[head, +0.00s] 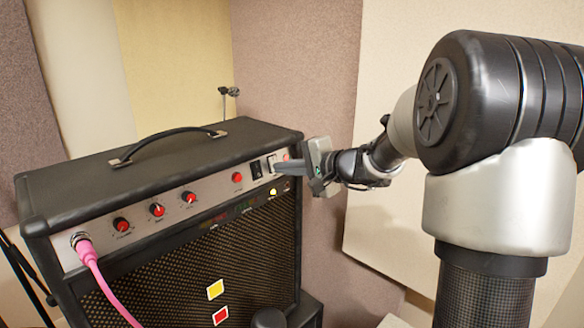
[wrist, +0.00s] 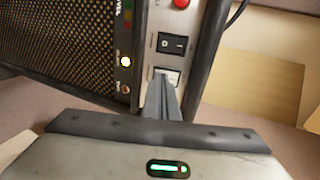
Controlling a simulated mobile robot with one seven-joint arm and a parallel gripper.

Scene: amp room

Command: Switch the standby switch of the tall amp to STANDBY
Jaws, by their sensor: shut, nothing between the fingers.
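The tall amp (head: 150,160) is a black cabinet with a silver control panel. Near the panel's right end are a black rocker switch (head: 256,169) and a pale switch (head: 272,163). Both show in the wrist view, the black rocker (wrist: 178,43) above the pale switch (wrist: 167,75). Their labels are too small to read, so I cannot tell which is standby. My gripper (head: 277,167) is shut and empty, its fingertips (wrist: 165,82) at the pale switch and covering part of it. Whether they touch it is unclear.
Red knobs (head: 157,210) line the panel, and a pink cable (head: 92,265) is plugged in at its left end. A handle (head: 165,143) arches over the top. Acoustic wall panels (head: 300,70) stand behind.

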